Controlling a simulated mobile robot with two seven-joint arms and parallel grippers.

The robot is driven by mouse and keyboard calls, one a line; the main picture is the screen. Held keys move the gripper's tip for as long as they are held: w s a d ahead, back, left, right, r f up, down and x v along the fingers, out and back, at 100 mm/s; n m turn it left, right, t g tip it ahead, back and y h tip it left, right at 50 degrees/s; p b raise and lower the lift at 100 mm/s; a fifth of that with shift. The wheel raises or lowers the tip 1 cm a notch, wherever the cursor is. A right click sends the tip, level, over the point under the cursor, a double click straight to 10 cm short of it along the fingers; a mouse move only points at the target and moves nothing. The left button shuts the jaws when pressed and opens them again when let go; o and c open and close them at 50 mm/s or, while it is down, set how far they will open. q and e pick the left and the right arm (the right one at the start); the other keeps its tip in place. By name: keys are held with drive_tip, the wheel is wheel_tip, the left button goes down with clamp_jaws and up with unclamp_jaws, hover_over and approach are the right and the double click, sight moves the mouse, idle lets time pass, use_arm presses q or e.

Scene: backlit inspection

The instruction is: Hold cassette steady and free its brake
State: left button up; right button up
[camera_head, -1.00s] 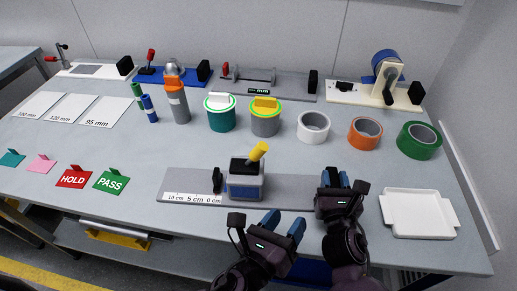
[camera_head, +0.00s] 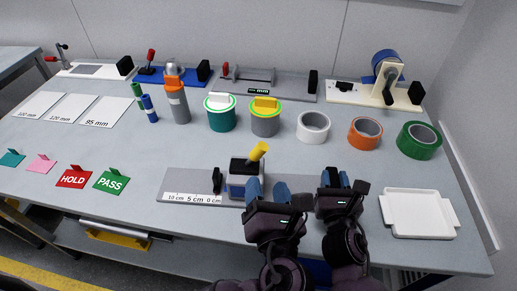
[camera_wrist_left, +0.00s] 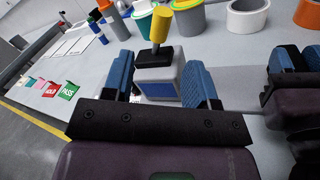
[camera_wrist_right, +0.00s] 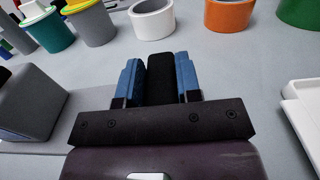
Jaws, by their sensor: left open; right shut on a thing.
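The cassette (camera_head: 243,187) is a grey box with a blue front panel, a black top and a yellow lever (camera_head: 259,151) tilted up to the right. It stands on a grey ruled base (camera_head: 189,181) near the table's front. My left gripper (camera_head: 268,189) is open just in front of it. In the left wrist view the cassette (camera_wrist_left: 158,80) shows between and beyond the blue fingers (camera_wrist_left: 161,80), and I cannot tell whether they touch it. My right gripper (camera_head: 335,178) is shut on a black upright block (camera_wrist_right: 160,78) at the base's right end.
A white tray (camera_head: 418,231) lies at the right. HOLD (camera_head: 74,178) and PASS (camera_head: 111,181) tags lie at the left. Tape rolls (camera_head: 314,127), lidded tubs (camera_head: 265,120) and an orange-topped bottle (camera_head: 177,103) stand behind. The table between cassette and tape rolls is clear.

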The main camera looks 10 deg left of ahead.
sight(260, 156)
use_arm(q)
drive_tip(key=x, duration=1)
drive_tip(key=shift+w, duration=0.1)
clamp_jaws()
